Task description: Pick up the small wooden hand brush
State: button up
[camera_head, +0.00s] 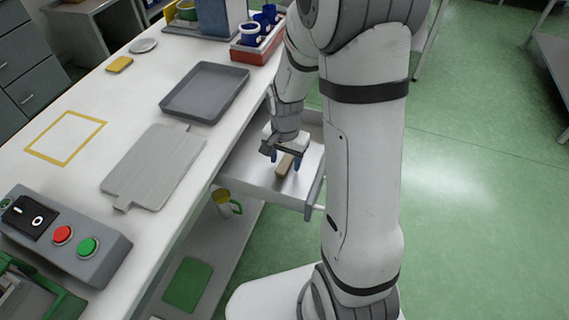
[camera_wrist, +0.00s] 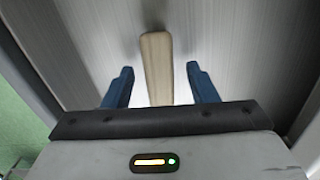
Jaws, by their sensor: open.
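The small wooden hand brush (camera_head: 285,163) lies in an open drawer (camera_head: 255,178) under the counter. In the wrist view its pale wooden body (camera_wrist: 157,68) lies lengthwise between my blue fingers, with a gap on both sides. My gripper (camera_wrist: 160,85) is open and points down into the drawer. It also shows in the head view (camera_head: 284,158), with its fingers around the brush. The brush's near end is hidden behind the gripper body in the wrist view. Whether bristles are present cannot be seen.
The drawer walls stand close around my gripper. On the counter are a grey tray (camera_head: 206,91), a grey board (camera_head: 155,166) and a red crate with blue mugs (camera_head: 257,50). A mug (camera_head: 226,204) stands on the shelf below. Green floor is free at right.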

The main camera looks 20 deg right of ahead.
aim_at(285, 161)
jog(key=c, duration=1.1)
notch_tip(285, 161, up, 10)
jog(key=shift+r+p, duration=0.25)
jog(key=shift+p, duration=0.45)
